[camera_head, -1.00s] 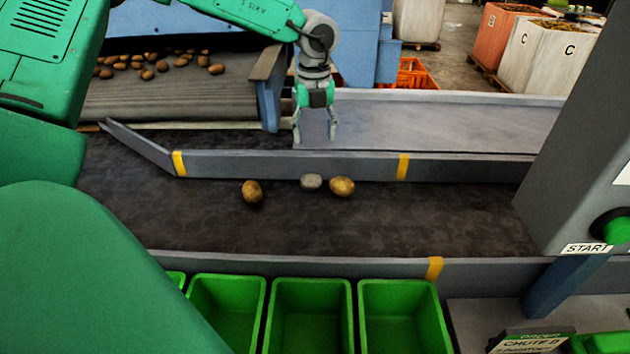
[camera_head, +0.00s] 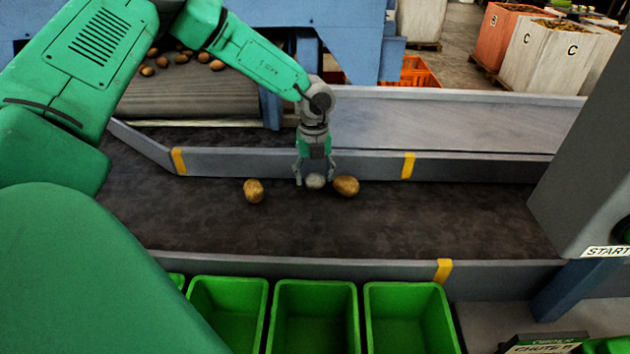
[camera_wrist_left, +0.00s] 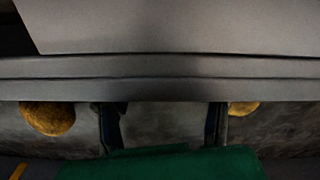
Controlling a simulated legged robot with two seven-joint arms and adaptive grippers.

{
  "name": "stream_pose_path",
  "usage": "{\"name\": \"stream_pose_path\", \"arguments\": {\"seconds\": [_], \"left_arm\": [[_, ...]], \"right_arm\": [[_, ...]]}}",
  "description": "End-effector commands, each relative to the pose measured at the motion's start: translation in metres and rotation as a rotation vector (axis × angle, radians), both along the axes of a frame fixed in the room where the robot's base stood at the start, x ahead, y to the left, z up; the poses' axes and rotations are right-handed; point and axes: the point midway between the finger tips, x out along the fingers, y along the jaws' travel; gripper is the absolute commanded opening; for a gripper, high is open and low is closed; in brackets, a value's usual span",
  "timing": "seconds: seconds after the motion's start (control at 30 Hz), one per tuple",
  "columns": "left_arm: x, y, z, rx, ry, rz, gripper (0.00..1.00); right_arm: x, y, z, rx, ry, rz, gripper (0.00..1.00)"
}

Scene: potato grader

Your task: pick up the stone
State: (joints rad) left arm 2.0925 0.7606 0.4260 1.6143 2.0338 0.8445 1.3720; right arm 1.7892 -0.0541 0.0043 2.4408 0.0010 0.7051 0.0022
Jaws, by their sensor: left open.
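The stone (camera_head: 315,181) is a small, pale grey lump on the dark conveyor belt, close to the rear rail. My left gripper (camera_head: 314,178) is open and points down over it, with one finger on each side of the stone. Whether the fingers touch it cannot be told. In the left wrist view the two dark fingers stand apart, with a grey, blurred surface (camera_wrist_left: 165,122) between them that seems to be the stone. A potato (camera_head: 345,186) lies close to the right finger. Another potato (camera_head: 254,190) lies farther left. My right gripper is not in view.
The grey rear rail (camera_head: 300,164) runs just behind the gripper, and a front rail (camera_head: 350,267) borders the belt. Green bins (camera_head: 316,285) stand in front. A grey housing with a START label (camera_head: 606,252) stands at right. The belt's front half is clear.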

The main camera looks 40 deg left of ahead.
Motion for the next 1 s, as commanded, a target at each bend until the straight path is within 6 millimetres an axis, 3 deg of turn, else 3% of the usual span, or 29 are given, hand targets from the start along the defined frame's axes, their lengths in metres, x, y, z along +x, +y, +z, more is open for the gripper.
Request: {"name": "stream_pose_path", "arguments": {"seconds": [0.13, 0.33, 0.37, 0.47, 0.8, 1.0], "left_arm": [[0.001, -0.001, -0.012, 0.004, -0.001, 0.001, 0.53], [0.002, -0.003, -0.012, 0.007, -0.002, 0.002, 0.53], [0.002, -0.003, -0.012, 0.007, -0.002, 0.002, 0.49], [0.001, -0.002, -0.012, 0.006, -0.002, 0.001, 0.14], [0.001, -0.002, -0.010, 0.003, -0.003, 0.000, 0.14], [-0.001, -0.006, 0.004, 0.004, -0.006, -0.001, 0.14]], "right_arm": [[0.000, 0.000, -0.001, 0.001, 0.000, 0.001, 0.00], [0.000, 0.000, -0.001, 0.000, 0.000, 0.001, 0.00], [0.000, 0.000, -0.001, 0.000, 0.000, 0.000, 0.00], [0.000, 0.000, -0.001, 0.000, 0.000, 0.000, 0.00], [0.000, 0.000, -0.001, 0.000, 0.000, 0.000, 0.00], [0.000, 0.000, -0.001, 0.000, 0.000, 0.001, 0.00]]}}
